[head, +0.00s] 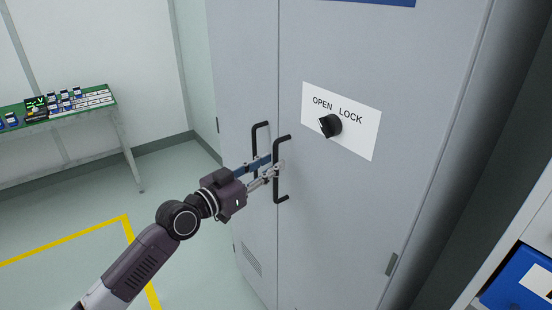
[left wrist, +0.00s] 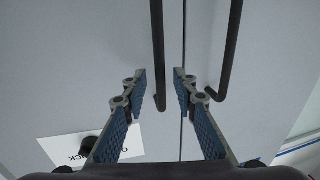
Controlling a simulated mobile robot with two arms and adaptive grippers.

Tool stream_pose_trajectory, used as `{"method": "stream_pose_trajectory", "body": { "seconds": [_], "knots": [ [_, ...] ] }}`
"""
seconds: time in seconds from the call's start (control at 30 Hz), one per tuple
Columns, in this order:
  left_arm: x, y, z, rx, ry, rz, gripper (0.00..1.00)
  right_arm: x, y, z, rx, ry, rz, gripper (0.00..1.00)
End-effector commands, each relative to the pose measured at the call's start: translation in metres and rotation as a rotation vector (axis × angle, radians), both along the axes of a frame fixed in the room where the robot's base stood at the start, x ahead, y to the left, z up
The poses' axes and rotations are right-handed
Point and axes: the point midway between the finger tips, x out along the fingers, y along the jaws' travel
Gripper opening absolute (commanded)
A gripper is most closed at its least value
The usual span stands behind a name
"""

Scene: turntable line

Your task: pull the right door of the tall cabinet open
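The tall grey cabinet's right door (head: 340,210) looks shut, with a narrow seam between it and the left door (head: 245,80). The right door's black bar handle (head: 276,188) stands beside the seam. My left gripper (head: 270,168) is at this handle. In the left wrist view its fingers (left wrist: 160,90) are spread, with the lower end of the right door's handle (left wrist: 158,60) between them and a gap on both sides. The left door's handle (left wrist: 231,50) is outside the fingers. My right gripper is not in view.
A black knob (head: 330,125) sits on a white OPEN/LOCK plate (head: 360,137), its pale mark toward OPEN. A green-topped bench (head: 65,112) with small items stands at the left. A blue bin (head: 510,275) is at the lower right. Floor left of the cabinet is clear, with yellow lines.

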Motion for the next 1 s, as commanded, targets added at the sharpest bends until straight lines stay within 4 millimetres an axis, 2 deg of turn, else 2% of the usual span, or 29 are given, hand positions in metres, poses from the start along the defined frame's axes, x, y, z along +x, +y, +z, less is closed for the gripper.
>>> {"method": "stream_pose_trajectory", "body": {
  "seconds": [0.2,0.57,0.8,1.0],
  "knots": [
    [0.016,-0.014,0.001,-0.001,-0.001,0.001,0.26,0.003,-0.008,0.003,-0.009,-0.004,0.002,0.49],
    [0.019,-0.017,0.0,-0.001,-0.001,0.001,0.26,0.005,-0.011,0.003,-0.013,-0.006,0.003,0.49],
    [0.019,-0.016,0.0,-0.001,-0.001,0.002,0.0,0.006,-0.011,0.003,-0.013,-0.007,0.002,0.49],
    [0.019,-0.016,0.0,-0.001,-0.001,0.002,0.0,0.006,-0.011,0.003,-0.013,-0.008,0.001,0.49]
  ]
}}
